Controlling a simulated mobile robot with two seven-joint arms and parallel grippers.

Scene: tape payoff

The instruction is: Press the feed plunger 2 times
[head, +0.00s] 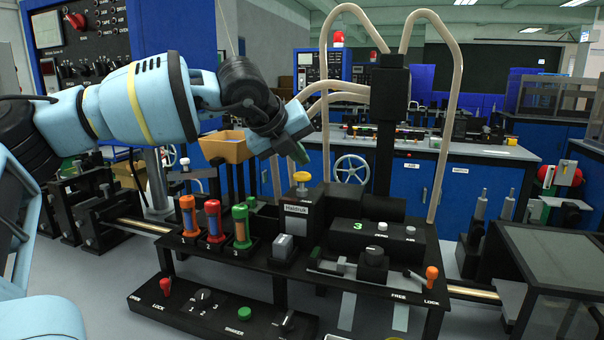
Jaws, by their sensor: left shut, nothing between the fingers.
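A yellow mushroom-shaped knob (302,178) stands on a short stem on top of a black block labelled "Haldruk" (300,210). It looks like the feed plunger, but I see no label naming it so. It stands up, with some stem showing. My left gripper (301,156) comes in from the upper left and points down to the right. Its fingers are shut and empty. In the picture the fingertips are just above the yellow knob, with a small gap; the depth between them is hard to tell. My right gripper is not in view.
Orange, red and green cylinders (213,221) stand left of the block. A dark post (388,130) with beige hoses rises behind at the right. A black box marked 3 (376,238) and an orange-tipped lever (432,279) are at right. A panel with switches (224,308) lies below.

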